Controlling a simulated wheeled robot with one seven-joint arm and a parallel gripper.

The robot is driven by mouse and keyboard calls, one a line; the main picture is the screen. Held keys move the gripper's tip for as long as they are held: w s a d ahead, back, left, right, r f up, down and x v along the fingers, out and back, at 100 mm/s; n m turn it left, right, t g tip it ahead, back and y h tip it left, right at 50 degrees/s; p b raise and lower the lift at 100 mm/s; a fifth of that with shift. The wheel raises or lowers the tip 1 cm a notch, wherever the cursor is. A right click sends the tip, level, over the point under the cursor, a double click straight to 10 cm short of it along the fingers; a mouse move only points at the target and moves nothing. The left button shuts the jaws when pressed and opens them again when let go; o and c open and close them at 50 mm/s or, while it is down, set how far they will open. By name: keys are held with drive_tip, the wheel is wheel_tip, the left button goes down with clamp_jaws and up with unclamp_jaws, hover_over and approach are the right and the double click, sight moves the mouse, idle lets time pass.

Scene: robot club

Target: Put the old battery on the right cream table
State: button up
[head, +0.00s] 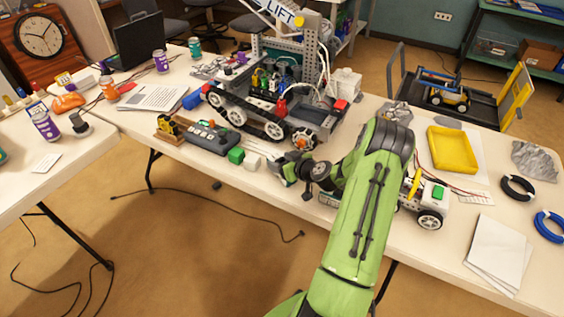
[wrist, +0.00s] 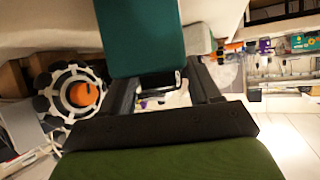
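My gripper (head: 277,166) is low over the front edge of the right cream table (head: 345,97), beside a white cube (head: 253,163) and a green block (head: 237,155). In the wrist view my gripper (wrist: 163,88) has its dark fingers apart, with an open gap between them. A teal block (wrist: 142,38) fills the top middle, by the fingertips and wider than the gap. It may be the green block of the head view; I cannot tell whether the fingers touch it. I cannot tell for sure which thing is the old battery.
A large tracked robot (head: 270,105) stands behind my gripper. A grey controller box (head: 213,137) is to the left. A small white vehicle (head: 428,210) and a yellow tray (head: 452,150) are to the right. Another cream table (head: 75,150) stands at the left. A cable (head: 230,203) lies on the floor.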

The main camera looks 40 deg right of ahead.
drive_tip(key=shift+o, duration=0.9)
drive_tip(key=shift+r, duration=0.1)
drive_tip(key=shift+r+p, duration=0.25)
drive_tip(key=shift+p, duration=0.1)
drive_tip(key=v, duration=1.1)
drive_tip(key=a+r+n+g+y, duration=0.1)
drive_tip(key=a+r+n+g, duration=0.3)
drive_tip(key=a, duration=0.7)
drive_tip(key=a+r+g+y, duration=0.2)
drive_tip(key=a+r, duration=0.4)
drive_tip(key=a, duration=0.4)
drive_tip(key=s+a+r+m, duration=0.1)
drive_tip(key=s+a+r, duration=0.1)
drive_tip(key=s, duration=0.3)
drive_tip(key=s+a+r+m+h, duration=0.1)
drive_tip(key=s+a+r, duration=0.2)
drive_tip(key=s, duration=0.3)
drive_tip(key=s+a+r+m+g+h, duration=0.1)
drive_tip(key=s+a+r, duration=0.2)
drive_tip(key=s, duration=0.3)
drive_tip(key=shift+s+a, duration=0.15)
drive_tip(key=shift+a, duration=0.15)
